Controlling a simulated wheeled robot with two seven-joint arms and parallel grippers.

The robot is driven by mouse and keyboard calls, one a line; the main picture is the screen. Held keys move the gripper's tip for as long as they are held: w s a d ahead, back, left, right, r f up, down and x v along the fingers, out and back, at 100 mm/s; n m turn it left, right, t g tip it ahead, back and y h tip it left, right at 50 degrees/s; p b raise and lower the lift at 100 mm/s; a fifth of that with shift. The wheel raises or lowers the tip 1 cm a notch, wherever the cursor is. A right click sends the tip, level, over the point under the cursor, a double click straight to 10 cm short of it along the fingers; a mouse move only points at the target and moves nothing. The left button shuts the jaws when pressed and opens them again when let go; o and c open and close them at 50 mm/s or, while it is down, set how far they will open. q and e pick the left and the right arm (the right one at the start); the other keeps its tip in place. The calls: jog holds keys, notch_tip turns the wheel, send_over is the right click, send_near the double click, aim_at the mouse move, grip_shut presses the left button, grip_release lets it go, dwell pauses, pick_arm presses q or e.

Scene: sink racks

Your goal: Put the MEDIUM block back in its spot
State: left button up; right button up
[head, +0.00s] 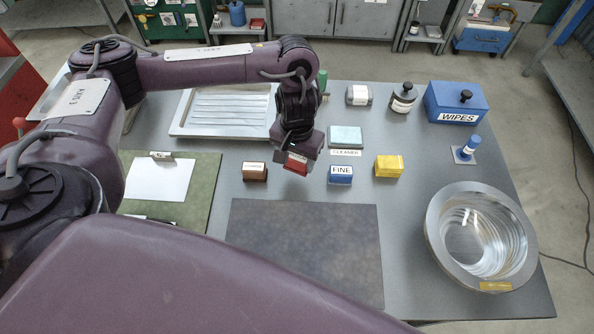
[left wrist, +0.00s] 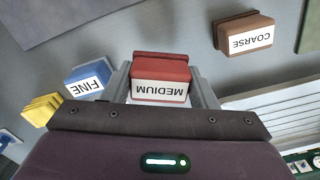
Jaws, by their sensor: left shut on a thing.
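The red MEDIUM block (head: 295,163) is between the fingers of my left gripper (head: 297,158) in the head view. The left wrist view shows the red block (left wrist: 160,80) with its MEDIUM label, clasped from both sides by the fingers. In the head view it appears between the brown COARSE block (head: 255,171) and the blue FINE block (head: 341,174). The gripper hides part of it and the surface just behind it. I cannot tell whether it touches the table. My right gripper is not in view.
A yellow block (head: 389,166) stands right of FINE. A teal pad (head: 345,137) lies behind it, labelled CLEANER. A dark mat (head: 305,250) lies in front, clear. A metal bowl (head: 440,235) is at right, a ribbed tray (head: 190,133) behind left, a blue WIPES box (head: 455,104) at back right.

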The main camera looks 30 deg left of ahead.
aim_at(297, 169)
pick_arm(q)
notch_tip(297, 169, down, 4)
jog(key=shift+f+b, duration=0.15)
jog(key=shift+b, duration=0.65)
jog(key=shift+f, duration=0.3)
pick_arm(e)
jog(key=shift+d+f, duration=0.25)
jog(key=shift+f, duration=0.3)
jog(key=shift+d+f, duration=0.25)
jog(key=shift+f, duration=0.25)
pick_arm(q)
jog(key=o, duration=0.9)
jog(key=shift+f, duration=0.1)
jog(key=shift+o, duration=0.2)
